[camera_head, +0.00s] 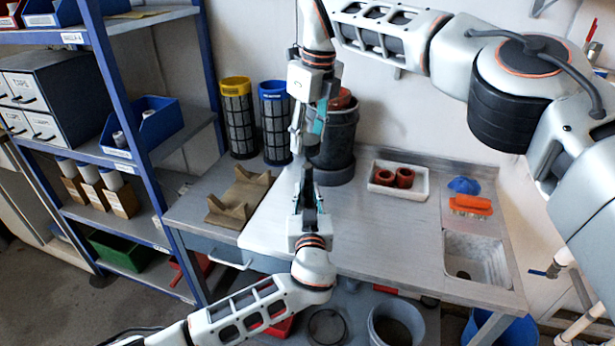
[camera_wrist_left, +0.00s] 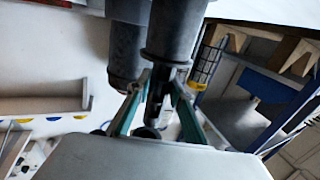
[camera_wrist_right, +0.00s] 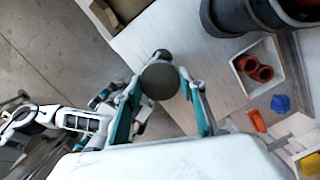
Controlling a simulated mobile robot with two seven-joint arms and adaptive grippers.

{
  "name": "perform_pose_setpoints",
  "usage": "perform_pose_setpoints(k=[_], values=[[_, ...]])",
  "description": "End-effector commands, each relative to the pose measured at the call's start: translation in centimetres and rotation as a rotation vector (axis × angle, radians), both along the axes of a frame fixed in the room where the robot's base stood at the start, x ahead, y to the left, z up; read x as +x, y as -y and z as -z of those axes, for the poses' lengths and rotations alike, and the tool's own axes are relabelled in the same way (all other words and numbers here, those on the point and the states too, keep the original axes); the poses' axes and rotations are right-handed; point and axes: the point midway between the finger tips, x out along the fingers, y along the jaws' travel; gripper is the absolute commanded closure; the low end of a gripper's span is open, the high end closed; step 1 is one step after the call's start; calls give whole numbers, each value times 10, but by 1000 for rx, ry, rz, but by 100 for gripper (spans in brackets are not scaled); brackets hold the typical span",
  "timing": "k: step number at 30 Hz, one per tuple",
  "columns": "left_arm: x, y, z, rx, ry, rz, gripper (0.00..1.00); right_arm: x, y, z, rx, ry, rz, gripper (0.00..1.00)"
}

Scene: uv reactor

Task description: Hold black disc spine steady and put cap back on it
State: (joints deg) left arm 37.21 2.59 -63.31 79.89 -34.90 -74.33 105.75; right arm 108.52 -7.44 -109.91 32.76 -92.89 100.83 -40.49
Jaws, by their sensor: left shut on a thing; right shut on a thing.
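My left gripper (camera_head: 307,180) points up over the front of the bench and is shut on a dark upright piece, which I take to be the black disc spine (camera_head: 308,192). In the left wrist view a dark narrow shaft (camera_wrist_left: 156,95) stands between its teal fingers. My right gripper (camera_head: 306,142) points down just above it. In the right wrist view a dark round piece (camera_wrist_right: 160,82), apparently the cap, sits between its fingers. It is mostly hidden in the head view. I cannot tell whether cap and spine touch.
A dark bin (camera_head: 338,135) with a red top stands close behind the grippers. A wooden cradle (camera_head: 240,195) and yellow-topped (camera_head: 236,115) and blue-topped (camera_head: 274,120) mesh columns are left. A white tray (camera_head: 412,190) with red rings, an orange brush (camera_head: 470,205) and a sink (camera_head: 475,262) are right.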

Motion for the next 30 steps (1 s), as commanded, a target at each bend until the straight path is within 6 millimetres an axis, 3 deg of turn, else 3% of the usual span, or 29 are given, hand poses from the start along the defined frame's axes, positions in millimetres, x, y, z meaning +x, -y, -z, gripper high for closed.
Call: perform_pose_setpoints(k=[8, 30], values=[[0, 0, 0, 0, 1, 0, 100, 0, 0, 33, -1, 2, -1, 75], [0, 0, 0, 0, 1, 0, 100, 0, 0, 43, 1, 1, 0, 75]])
